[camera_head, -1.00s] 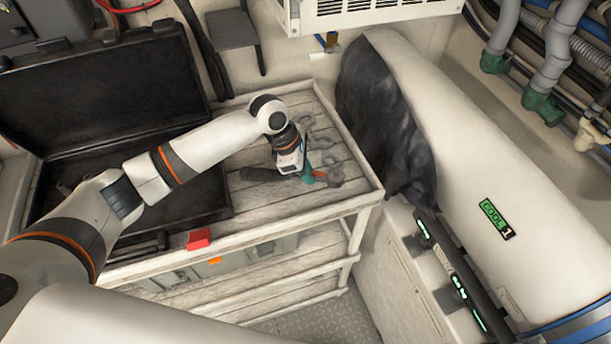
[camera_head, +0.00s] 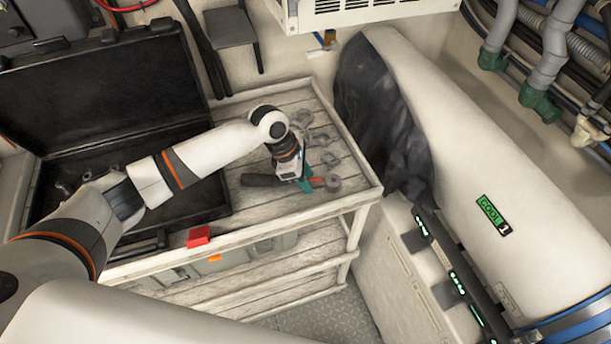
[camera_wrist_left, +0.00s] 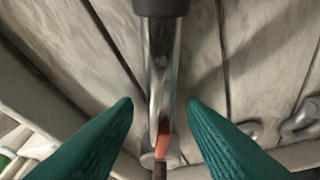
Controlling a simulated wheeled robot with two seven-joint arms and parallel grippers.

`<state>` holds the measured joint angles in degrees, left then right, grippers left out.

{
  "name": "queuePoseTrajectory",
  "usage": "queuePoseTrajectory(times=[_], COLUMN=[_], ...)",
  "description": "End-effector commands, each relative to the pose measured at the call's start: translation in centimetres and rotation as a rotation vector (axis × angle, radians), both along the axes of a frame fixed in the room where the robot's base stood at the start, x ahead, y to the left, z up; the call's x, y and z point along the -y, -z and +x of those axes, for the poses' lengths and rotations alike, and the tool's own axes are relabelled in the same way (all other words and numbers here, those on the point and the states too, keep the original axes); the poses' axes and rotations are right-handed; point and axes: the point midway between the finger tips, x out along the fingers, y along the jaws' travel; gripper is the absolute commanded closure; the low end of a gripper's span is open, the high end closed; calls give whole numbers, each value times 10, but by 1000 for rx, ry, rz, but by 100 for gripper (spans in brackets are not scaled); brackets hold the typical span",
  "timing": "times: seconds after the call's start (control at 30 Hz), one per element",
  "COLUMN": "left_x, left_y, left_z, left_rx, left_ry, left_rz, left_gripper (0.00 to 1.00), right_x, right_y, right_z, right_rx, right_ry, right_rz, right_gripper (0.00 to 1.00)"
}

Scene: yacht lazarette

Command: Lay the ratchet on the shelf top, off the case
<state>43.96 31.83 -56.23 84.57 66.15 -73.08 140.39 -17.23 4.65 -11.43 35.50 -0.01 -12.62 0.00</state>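The ratchet has a dark handle (camera_head: 260,180) and a bright metal shaft (camera_wrist_left: 160,75). It appears to lie on the pale plank shelf top (camera_head: 265,207), to the right of the open black case (camera_head: 215,195) and clear of it. My left gripper (camera_head: 307,186) is over the ratchet, pointing down. In the left wrist view its two green fingers (camera_wrist_left: 160,103) stand apart on either side of the shaft, with a gap on both sides. The fingers hide part of the ratchet in the head view. My right gripper is not in view.
Several grey wrenches (camera_head: 322,140) lie on the planks behind the gripper. A red block (camera_head: 198,236) is at the shelf's front edge. A large white cylinder (camera_head: 470,170) with a dark cover (camera_head: 380,120) stands right of the shelf. Lower slatted shelves are below.

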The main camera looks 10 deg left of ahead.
Motion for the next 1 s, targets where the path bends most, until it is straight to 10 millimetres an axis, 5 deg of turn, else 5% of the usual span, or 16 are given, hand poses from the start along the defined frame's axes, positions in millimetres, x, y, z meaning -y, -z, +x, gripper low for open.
queuePoseTrajectory(times=[0.17, 0.6, 1.0], left_x=[-6, -38, -45], left_y=[-14, -95, -113], left_z=[0, -7, -9], left_rx=[3, 3, 0], left_ry=[-1, -1, 0], left_rz=[1, 1, 0], left_gripper=[62, 62, 62], right_x=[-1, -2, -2], right_y=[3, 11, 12], right_z=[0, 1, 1], right_rx=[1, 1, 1], right_ry=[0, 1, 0], right_rz=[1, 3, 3], right_gripper=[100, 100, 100])
